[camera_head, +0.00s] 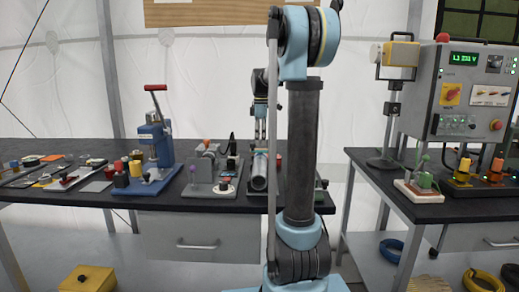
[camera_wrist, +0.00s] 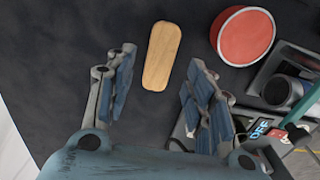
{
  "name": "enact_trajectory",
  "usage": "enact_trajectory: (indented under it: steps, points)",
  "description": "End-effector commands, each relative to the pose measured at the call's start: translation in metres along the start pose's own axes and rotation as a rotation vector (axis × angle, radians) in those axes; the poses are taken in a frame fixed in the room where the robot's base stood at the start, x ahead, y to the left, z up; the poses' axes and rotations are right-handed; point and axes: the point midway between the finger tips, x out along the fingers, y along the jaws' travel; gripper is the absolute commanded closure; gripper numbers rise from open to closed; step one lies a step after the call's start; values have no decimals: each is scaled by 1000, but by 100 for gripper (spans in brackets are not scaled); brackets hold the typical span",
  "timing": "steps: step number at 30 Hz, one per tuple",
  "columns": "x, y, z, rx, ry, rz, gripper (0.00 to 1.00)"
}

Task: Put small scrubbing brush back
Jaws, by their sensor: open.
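A light wooden oblong piece with rounded ends, which looks like the back of the small scrubbing brush (camera_wrist: 162,55), lies on the dark tabletop in the wrist view; no bristles show. My gripper (camera_wrist: 160,74) is open and empty, with one finger to the left and one to the right of the brush's near end in the picture. The brush appears beyond the fingertips, not held. In the head view my gripper (camera_head: 261,133) points down over the left table, partly beside my arm. I cannot make out the brush there.
A red round-topped thing (camera_wrist: 243,34) stands right of the brush. A dark cup-like thing (camera_wrist: 283,92) sits in a tray to the right. In the head view, a blue press (camera_head: 154,140) and several small items crowd the left table. A grey control box (camera_head: 474,90) stands at right.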

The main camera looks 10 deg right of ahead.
Motion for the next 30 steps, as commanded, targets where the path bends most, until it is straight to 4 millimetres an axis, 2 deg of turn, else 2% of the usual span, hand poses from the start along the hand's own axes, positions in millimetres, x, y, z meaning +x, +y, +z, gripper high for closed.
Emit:
enact_trajectory:
  steps: [6, 12, 18, 30]
  points:
    - [-40, 0, 0, 0, 0, 0, 51]
    - [-60, 0, 0, 0, 0, 0, 51]
    - [-67, 0, 0, 0, 0, 0, 51]
    - [-67, 0, 0, 0, 0, 0, 51]
